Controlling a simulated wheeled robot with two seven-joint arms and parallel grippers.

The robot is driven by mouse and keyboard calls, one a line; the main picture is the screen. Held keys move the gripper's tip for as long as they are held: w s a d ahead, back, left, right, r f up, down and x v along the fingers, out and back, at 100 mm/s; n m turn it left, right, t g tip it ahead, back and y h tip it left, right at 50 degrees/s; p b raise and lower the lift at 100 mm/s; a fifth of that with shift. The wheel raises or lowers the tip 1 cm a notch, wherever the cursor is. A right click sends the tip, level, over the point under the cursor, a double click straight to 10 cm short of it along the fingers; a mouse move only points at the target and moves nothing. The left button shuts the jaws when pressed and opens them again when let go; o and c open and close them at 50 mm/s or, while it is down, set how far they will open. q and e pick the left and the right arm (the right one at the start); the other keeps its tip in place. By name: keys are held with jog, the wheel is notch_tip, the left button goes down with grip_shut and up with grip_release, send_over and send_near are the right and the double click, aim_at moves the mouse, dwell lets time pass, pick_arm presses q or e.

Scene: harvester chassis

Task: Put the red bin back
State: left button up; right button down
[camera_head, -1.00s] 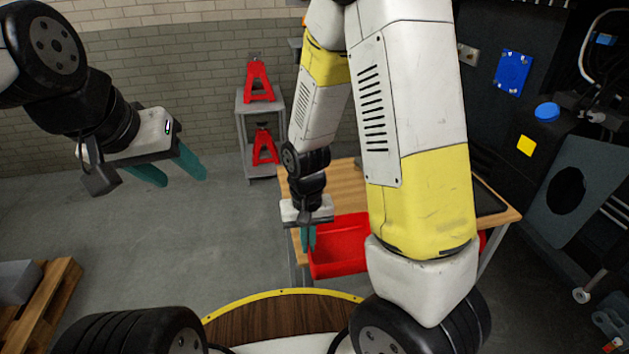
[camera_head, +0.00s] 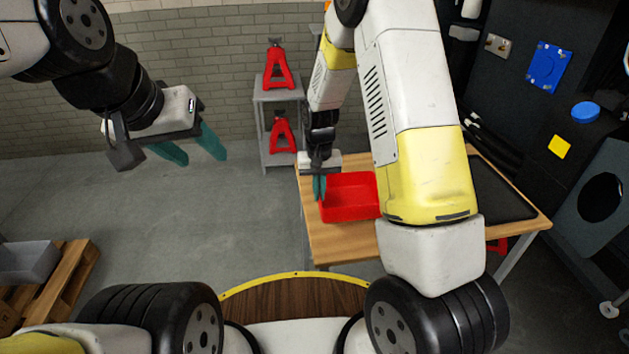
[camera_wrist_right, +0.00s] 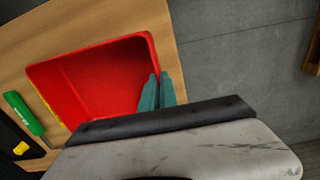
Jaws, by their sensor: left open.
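The red bin (camera_head: 350,203) is an open rectangular tray over the left part of the wooden table (camera_head: 335,243), upright and seemingly resting on it. My right gripper (camera_head: 319,188) is at the bin's left rim, its teal fingers close together. In the right wrist view the fingers (camera_wrist_right: 157,92) straddle the wall of the bin (camera_wrist_right: 85,72), which looks empty. My right arm hides the bin's right end in the head view. My left gripper (camera_head: 190,150) is open and empty, in the air left of the table.
A black mat (camera_head: 500,192) covers the table's right part. A green-handled tool (camera_wrist_right: 24,113) lies beside the bin. A grey shelf (camera_head: 277,93) with red jack stands is behind. A dark machine stands right. A grey box (camera_head: 25,262) sits on a pallet at left.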

jog(key=shift+w, duration=0.6)
jog(key=shift+w+f, duration=0.1)
jog(key=shift+f, duration=1.75)
jog(key=shift+f, duration=0.1)
jog(key=c, duration=1.6)
grip_release()
jog(key=shift+c, duration=0.2)
